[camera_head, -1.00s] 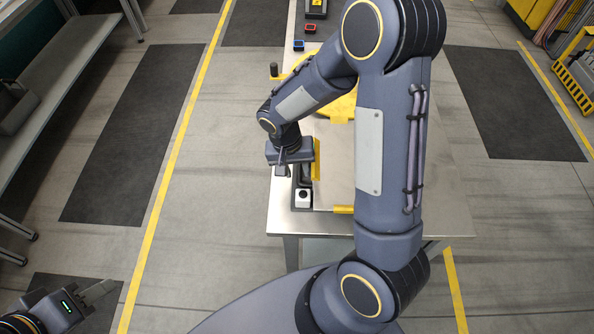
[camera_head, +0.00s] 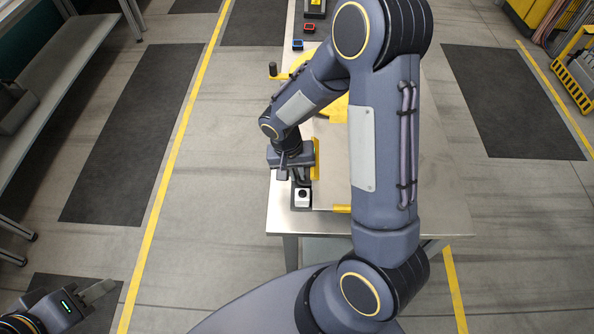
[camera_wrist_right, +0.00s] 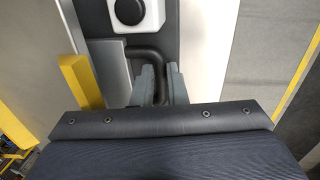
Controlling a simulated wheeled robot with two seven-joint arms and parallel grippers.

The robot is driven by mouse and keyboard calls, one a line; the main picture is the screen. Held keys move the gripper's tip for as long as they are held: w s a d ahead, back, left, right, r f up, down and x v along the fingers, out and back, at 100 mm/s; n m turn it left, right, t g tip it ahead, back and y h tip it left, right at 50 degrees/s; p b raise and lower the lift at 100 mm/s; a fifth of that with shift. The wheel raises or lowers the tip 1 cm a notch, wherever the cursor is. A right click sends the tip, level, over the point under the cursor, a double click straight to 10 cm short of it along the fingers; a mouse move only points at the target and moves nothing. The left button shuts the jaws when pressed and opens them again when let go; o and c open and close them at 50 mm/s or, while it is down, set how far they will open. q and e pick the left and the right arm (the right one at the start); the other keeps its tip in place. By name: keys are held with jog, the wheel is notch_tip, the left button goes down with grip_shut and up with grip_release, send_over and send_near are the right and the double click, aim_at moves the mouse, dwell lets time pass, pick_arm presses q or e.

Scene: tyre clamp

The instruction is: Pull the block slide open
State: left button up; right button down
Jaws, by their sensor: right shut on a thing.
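My right gripper (camera_wrist_right: 154,84) is shut on a black bar handle (camera_wrist_right: 148,54), with one grey finger on each side of it. In the head view, the right gripper (camera_head: 297,177) is at the near left corner of the steel table, and my wrist mostly hides the handle. The block slide itself cannot be told apart clearly; a yellow block (camera_wrist_right: 80,80) stands left of the fingers in the wrist view. My left gripper (camera_head: 99,290) is empty at the lower left, away from the table; its finger gap does not show clearly.
A white box with a black button (camera_head: 303,197) sits close to the right gripper, on the near side; it also shows in the wrist view (camera_wrist_right: 150,14). The steel table (camera_head: 440,205) has bare surface at right. My right arm hides much of the yellow fixture (camera_head: 337,108).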

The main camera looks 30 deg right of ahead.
jog(key=w+a+b, duration=0.2)
jog(key=w+a, duration=0.3)
jog(key=a, duration=0.3)
jog(key=shift+a, duration=0.2)
jog(key=shift+w, duration=0.1)
jog(key=c, duration=1.5)
grip_release()
jog(key=shift+o, duration=0.2)
jog(key=shift+r, duration=0.1)
notch_tip(320, 180, up, 8)
jog(key=a, duration=0.1)
jog(key=shift+w+f+b, duration=0.2)
jog(key=shift+w+b, duration=0.1)
jog(key=shift+w, duration=0.05)
